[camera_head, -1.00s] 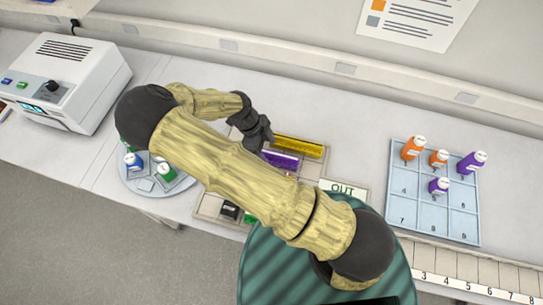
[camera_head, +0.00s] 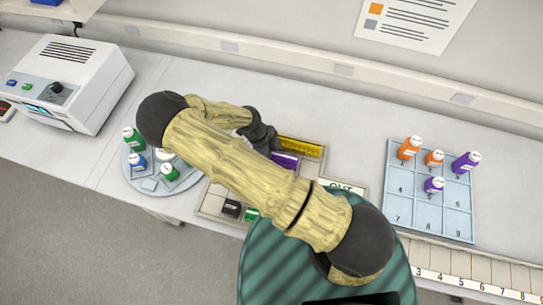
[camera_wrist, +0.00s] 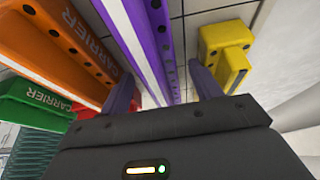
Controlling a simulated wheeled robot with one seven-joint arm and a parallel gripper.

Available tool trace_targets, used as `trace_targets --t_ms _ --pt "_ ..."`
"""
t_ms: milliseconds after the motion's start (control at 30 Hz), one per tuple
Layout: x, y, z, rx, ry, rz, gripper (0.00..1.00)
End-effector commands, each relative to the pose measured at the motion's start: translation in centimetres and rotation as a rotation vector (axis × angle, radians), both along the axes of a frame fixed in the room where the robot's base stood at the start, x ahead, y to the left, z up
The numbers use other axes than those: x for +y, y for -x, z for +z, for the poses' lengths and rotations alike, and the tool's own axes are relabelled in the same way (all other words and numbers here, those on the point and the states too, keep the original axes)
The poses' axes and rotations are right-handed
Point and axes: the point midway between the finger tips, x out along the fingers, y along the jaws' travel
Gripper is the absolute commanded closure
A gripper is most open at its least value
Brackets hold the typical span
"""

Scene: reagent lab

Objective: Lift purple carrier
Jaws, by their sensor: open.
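The purple carrier (camera_head: 286,161) lies in the compartment tray (camera_head: 212,204), partly hidden by my arm. In the wrist view the purple carrier (camera_wrist: 139,37) runs lengthwise between the two fingers of my gripper (camera_wrist: 161,75). The gripper is open, with a finger on each side of the carrier; I cannot tell whether either touches it. In the head view my gripper (camera_head: 266,142) is at the carrier's left end, its fingers mostly hidden.
A yellow carrier (camera_head: 300,147) lies just behind; in the wrist view it is on the right (camera_wrist: 226,45). Orange (camera_wrist: 62,35) and green (camera_wrist: 35,100) carriers are on the left. A round bottle plate (camera_head: 136,184) stands left, a numbered blue rack (camera_head: 400,206) right.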

Motion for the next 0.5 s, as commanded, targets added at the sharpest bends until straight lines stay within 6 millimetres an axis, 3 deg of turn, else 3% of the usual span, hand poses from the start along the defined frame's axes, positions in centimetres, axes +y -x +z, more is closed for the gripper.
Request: trace_targets --t_ms 67,333,500 --pt "0.01 0.0 0.02 0.0 0.0 0.0 0.36" --pt "0.01 0.0 0.03 0.0 0.0 0.0 0.87" --pt "0.01 -0.01 0.05 0.0 0.0 0.0 0.9"
